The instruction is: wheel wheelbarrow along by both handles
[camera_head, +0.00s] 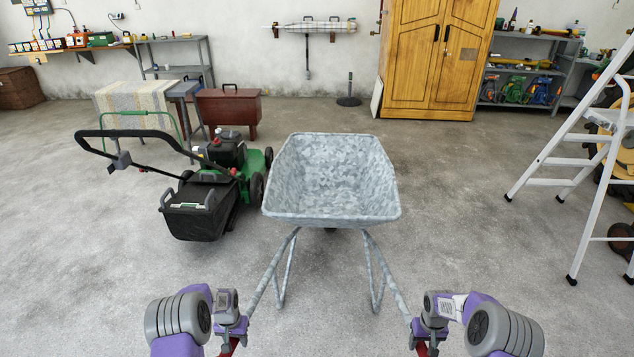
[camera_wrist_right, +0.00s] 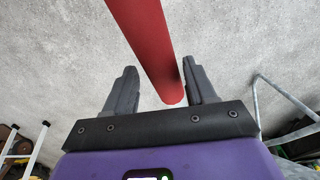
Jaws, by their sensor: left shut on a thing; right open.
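The grey mottled metal wheelbarrow (camera_head: 330,180) stands in front of me in the head view, its tray empty and its legs on the floor. Its two tubes run back toward me and end in red grips. My left gripper (camera_head: 231,338) is shut on the left red handle (camera_head: 229,347), which is mostly hidden. My right gripper (camera_head: 425,338) is at the right red handle (camera_head: 424,349). In the right wrist view, the red handle (camera_wrist_right: 150,40) passes between the open fingers of my right gripper (camera_wrist_right: 160,85), nearer to the right finger.
A green and black lawn mower (camera_head: 215,180) stands close to the left of the wheelbarrow. A white stepladder (camera_head: 585,150) stands at the right. A wooden cabinet (camera_head: 430,55) and a dark red chest (camera_head: 229,108) are at the back. The floor beyond the tray is clear.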

